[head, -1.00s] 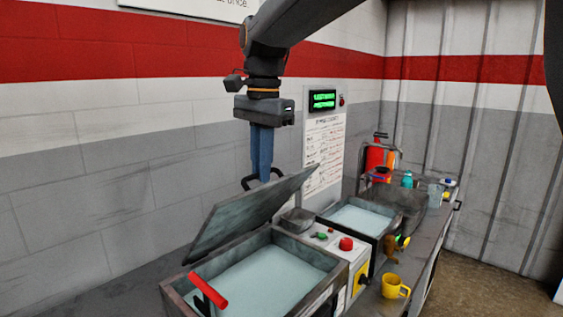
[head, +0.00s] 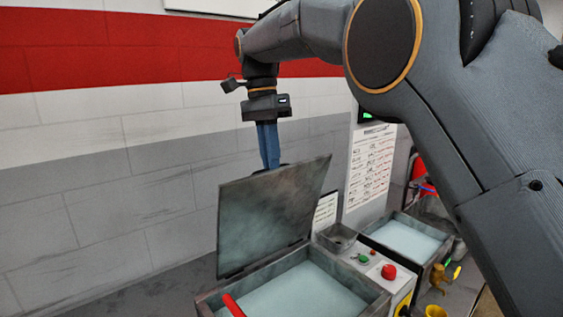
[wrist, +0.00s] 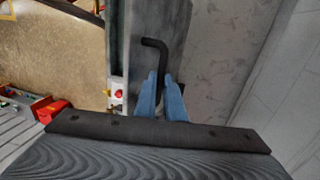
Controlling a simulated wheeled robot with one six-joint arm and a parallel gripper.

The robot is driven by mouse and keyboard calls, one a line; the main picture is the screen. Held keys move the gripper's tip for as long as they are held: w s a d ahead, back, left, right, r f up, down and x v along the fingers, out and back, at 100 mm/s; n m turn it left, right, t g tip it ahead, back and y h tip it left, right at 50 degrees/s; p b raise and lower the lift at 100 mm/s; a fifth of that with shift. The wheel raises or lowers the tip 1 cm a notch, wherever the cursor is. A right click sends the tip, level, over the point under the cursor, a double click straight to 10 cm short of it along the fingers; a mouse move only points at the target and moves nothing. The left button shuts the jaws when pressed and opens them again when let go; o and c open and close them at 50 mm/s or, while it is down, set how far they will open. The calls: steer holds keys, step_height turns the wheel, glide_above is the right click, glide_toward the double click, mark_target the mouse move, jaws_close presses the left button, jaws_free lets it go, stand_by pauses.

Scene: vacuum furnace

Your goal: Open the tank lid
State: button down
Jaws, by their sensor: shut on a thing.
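The tank lid (head: 268,215) is a grey, worn flat plate. It stands steeply tilted up from the tank (head: 347,268), hinged side down at the rear rim. The open tank shows a pale blue surface inside. My gripper (head: 271,165) is at the lid's top edge, its blue fingers pointing down behind it. In the wrist view, my blue fingers (wrist: 161,98) are closed around the dark bent handle (wrist: 157,48) of the lid. In the head view the handle is mostly hidden behind the lid's top edge.
A red handle (head: 232,305) is at the tank's front. A control panel with a red button (head: 389,271) is right of the tank. A second open tank (head: 438,246) lies beyond it. The brick wall (head: 120,210) is close behind. My arm hides the right side.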

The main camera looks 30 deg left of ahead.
steer(key=shift+w+a+f, duration=0.2)
steer(key=shift+w+f, duration=0.1)
steer(key=c, duration=1.8)
jaws_free()
steer(key=shift+w, duration=0.15)
steer(key=shift+c, duration=0.2)
steer(key=shift+s+a+r, duration=0.15)
steer(key=shift+s, duration=0.05)
steer(key=shift+r, duration=0.1)
